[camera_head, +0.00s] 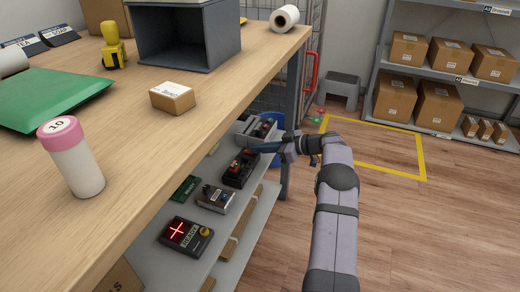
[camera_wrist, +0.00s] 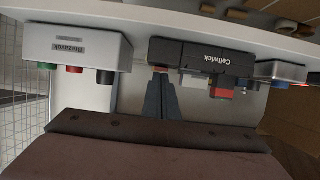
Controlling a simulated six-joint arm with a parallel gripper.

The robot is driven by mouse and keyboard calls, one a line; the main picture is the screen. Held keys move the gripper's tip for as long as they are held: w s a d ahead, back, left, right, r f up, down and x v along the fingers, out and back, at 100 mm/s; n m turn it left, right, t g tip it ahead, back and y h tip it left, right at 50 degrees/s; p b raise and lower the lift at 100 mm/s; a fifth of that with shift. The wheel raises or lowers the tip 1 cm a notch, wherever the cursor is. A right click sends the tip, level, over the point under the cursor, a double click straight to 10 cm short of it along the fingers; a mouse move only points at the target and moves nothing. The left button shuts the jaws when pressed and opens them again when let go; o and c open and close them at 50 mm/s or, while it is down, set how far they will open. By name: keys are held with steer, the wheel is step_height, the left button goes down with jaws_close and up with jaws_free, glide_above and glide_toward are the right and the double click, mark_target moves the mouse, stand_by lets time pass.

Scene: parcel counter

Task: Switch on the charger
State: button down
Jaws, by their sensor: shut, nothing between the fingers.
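A black device (camera_wrist: 184,52) marked "Cellwick" shows upside down at the upper middle of the wrist view. It has an orange part at its left end, and pale and red parts farther right. It appears to be the charger, the black unit (camera_head: 234,177) on the lower shelf in the head view. My gripper (camera_wrist: 160,78) is shut and empty, its tips close to or against the orange part. Contact cannot be told, and the tips partly cover that part. In the head view my gripper (camera_head: 256,147) reaches in under the counter from the right, above the black unit.
A grey box (camera_wrist: 85,50) with green, red and black buttons stands left of the black device in the wrist view. Other devices, such as a dark one with a red lit cross (camera_head: 186,236), share the shelf. The wooden counter (camera_head: 215,125) overhangs it. Open floor lies right.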

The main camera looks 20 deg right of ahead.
steer(key=shift+f+b, duration=0.5)
steer(key=shift+r+p, duration=0.25)
steer(key=shift+p, duration=0.05)
steer(key=shift+r, duration=0.1)
steer(key=shift+r, duration=0.7)
steer(key=shift+r, duration=0.5)
steer(key=p+v, duration=0.2)
steer(key=v, duration=0.9)
steer(key=shift+r, duration=0.15)
